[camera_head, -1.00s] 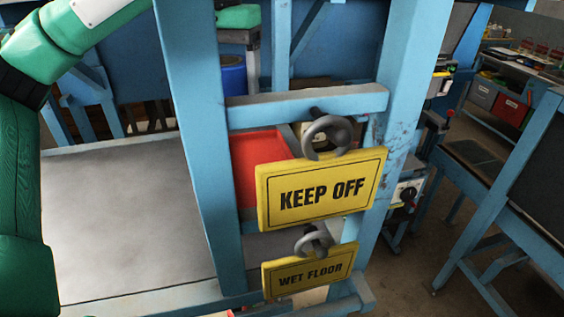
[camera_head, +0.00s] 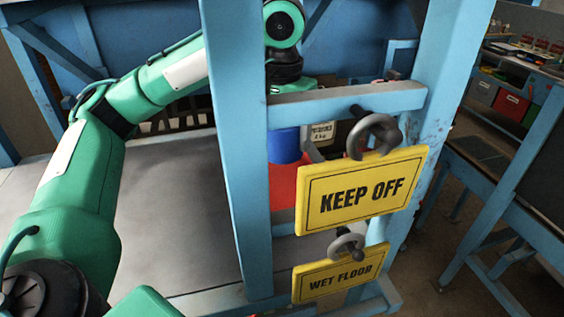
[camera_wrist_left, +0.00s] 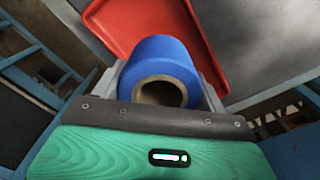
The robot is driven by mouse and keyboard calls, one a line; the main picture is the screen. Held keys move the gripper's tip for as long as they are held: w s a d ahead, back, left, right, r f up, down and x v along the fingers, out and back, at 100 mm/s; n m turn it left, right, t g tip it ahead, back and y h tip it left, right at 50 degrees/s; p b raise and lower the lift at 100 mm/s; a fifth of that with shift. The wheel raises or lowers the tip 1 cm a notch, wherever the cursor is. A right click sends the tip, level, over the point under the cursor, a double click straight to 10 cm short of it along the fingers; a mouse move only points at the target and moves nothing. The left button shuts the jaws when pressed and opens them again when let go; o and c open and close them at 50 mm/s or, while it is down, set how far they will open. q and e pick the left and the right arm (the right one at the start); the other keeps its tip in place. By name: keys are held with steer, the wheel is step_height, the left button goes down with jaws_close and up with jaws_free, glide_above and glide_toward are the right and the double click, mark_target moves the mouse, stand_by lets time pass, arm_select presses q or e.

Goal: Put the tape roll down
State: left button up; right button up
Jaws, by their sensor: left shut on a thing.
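The tape roll (camera_wrist_left: 163,72) is blue with a brown core, and in the left wrist view it sits between the fingers of my left gripper (camera_wrist_left: 160,85), which is shut on it. In the head view the blue roll (camera_head: 284,146) shows behind the blue frame, beside a grey finger of my left gripper (camera_head: 300,148); the rest of the gripper is mostly hidden by the frame's crossbar. A red tray (camera_wrist_left: 140,18) lies beyond the roll in the wrist view, and part of it (camera_head: 283,188) shows below the roll in the head view. I cannot tell whether they touch. My right gripper is out of view.
A blue post (camera_head: 235,150) and crossbar (camera_head: 345,102) stand in front of the gripper. Yellow KEEP OFF (camera_head: 362,210) and WET FLOOR (camera_head: 340,282) signs hang there. A labelled pale object (camera_head: 322,132) is behind. The grey tabletop (camera_head: 175,215) is bare at left.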

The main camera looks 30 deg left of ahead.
arm_select(q)
step_height(320, 180, down, 2)
steer(key=shift+w+f, duration=0.1)
steer(key=shift+w, duration=0.05)
steer(key=shift+f, duration=0.5)
steer(key=shift+f+p, duration=0.35)
steer(key=shift+f, duration=0.1)
step_height(320, 180, down, 3)
steer(key=shift+f+p, duration=0.1)
steer(key=shift+p, duration=0.4)
steer(key=shift+f, duration=0.2)
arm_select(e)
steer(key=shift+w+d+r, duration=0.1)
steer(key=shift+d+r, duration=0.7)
arm_select(q)
steer(key=shift+f, duration=0.1)
steer(key=o, duration=1)
steer(key=shift+o, duration=0.2)
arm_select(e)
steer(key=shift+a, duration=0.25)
